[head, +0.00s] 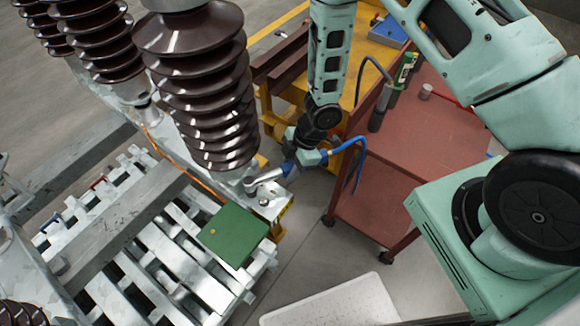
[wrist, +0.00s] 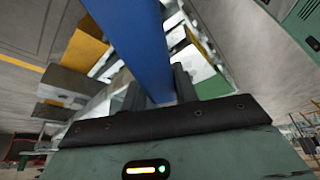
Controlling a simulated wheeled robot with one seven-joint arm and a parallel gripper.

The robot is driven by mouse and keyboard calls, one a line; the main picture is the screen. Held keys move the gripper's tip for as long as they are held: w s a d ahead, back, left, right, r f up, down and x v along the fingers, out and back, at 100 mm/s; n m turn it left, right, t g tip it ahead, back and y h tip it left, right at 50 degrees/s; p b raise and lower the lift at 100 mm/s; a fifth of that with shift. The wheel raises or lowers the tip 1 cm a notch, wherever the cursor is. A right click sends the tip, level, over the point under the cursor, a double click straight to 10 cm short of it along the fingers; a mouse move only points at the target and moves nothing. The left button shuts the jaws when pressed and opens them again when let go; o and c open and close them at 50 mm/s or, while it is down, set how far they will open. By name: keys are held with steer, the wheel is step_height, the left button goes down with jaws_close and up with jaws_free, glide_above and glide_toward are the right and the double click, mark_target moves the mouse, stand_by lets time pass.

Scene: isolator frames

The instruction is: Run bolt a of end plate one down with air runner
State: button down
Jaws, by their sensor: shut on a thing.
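My gripper (head: 299,158) is shut on the air runner (head: 270,177), whose grey head points down and left. In the wrist view a blue length of the runner or its hose (wrist: 137,40) runs up from between my fingers (wrist: 160,85). The runner's head is at the end plate (head: 272,207), a pale metal plate at the foot of the nearest brown insulator (head: 205,95). A small bolt-like spot (head: 265,202) shows on the plate. I cannot tell which bolt it is, or whether the runner sits on a bolt or just beside it.
A blue hose (head: 352,145) hangs from the runner beside the red trolley (head: 425,150), which carries small items. A green box (head: 234,234) lies left of the end plate on white pallet slats (head: 150,245). Bare floor (head: 310,225) lies between plate and trolley.

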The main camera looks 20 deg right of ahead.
steer(key=shift+r+p, duration=2.4)
steer(key=shift+r, duration=0.5)
